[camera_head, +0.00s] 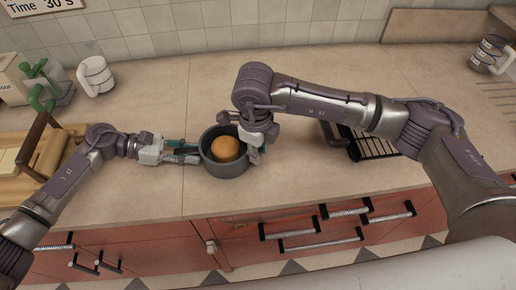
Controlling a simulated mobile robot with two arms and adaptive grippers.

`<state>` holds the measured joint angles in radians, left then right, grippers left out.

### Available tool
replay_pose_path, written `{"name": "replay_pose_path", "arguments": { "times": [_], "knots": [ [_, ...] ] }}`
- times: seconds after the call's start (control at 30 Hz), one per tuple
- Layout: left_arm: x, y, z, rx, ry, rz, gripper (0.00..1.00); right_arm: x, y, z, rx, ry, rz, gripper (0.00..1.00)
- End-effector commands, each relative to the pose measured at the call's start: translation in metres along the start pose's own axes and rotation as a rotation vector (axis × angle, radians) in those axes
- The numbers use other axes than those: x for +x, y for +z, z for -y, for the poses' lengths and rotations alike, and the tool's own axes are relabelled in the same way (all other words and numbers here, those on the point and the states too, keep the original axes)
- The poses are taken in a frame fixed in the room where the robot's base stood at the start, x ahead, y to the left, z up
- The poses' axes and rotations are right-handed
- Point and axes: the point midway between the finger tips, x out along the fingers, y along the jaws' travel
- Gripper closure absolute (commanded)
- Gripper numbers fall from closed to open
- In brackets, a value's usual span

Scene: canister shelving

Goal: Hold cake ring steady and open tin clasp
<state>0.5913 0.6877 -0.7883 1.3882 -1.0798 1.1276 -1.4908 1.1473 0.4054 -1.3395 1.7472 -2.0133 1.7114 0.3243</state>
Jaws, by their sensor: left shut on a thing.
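A dark grey round cake tin (224,172) stands upright near the front edge of the counter. A round golden-brown thing (226,148) sits inside it. My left gripper (194,153) reaches in from the left and is shut on the tin's left side. My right gripper (255,146) points down at the tin's right rim, where a clasp would be hidden from view. My wrist covers most of its fingers, so I cannot tell if they are open or touching the tin.
A black wire rack (372,146) lies right of the tin, partly under my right arm. A wooden tray (20,170) lies at left. Counter behind the tin is clear.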

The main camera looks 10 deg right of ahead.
Motion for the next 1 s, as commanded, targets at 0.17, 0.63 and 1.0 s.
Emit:
{"name": "replay_pose_path", "arguments": {
  "times": [0.17, 0.63, 1.0],
  "knots": [
    [0.0, 0.001, 0.0, 0.0, -0.001, 0.001, 1.0, 0.0, 0.0, 0.0, 0.0, -0.001, 0.001, 1.0],
    [0.0, 0.0, 0.0, 0.0, -0.001, 0.0, 1.0, 0.0, -0.002, 0.003, -0.05, -0.002, 0.004, 1.0],
    [0.0, 0.0, 0.0, -0.001, 0.0, 0.0, 1.0, 0.001, -0.015, 0.018, -0.315, -0.004, 0.022, 1.0]
  ]
}}
